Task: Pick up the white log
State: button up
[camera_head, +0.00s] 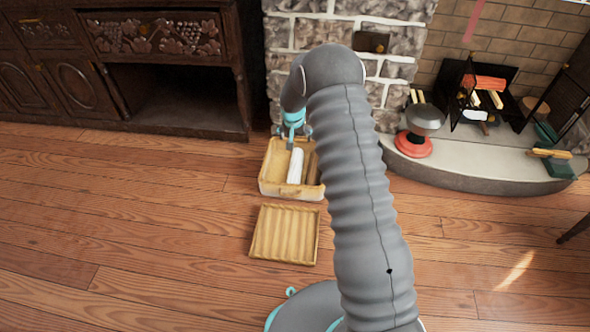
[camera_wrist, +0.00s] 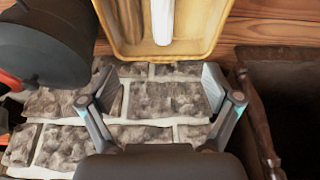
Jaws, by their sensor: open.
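The white log (camera_head: 295,165) lies in a yellowish wooden box (camera_head: 290,193) on the floor, near the stone wall. In the wrist view the log (camera_wrist: 163,20) shows at the top, inside the box (camera_wrist: 205,48). A brown log (camera_head: 313,168) lies beside it, partly hidden behind my arm. My gripper (camera_head: 293,133) is above the far end of the box. In the wrist view its two fingers (camera_wrist: 165,88) are spread wide with nothing between them, and stonework shows below. The log is beyond the fingertips, not between them.
A slatted wooden lid (camera_head: 285,234) lies on the floor in front of the box. Stonework (camera_wrist: 160,105) stands close to my gripper. A dark carved cabinet (camera_head: 160,65) is at left, a raised hearth (camera_head: 455,165) at right. Floor (camera_head: 130,220) at left is clear.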

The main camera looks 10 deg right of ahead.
aim_at(295, 166)
jog(key=x, duration=0.6)
jog(key=s+a+x, duration=0.1)
jog(key=x, duration=0.5)
jog(key=s+f+x, duration=0.1)
jog(key=x, duration=0.5)
jog(key=shift+a+f+b, duration=0.25)
jog(key=shift+a+b, duration=0.1)
jog(key=shift+b+x, duration=0.4)
jog(key=shift+x, duration=2.55)
jog(key=shift+d, duration=0.1)
jog(key=c, duration=1.5)
jog(key=shift+r, duration=0.1)
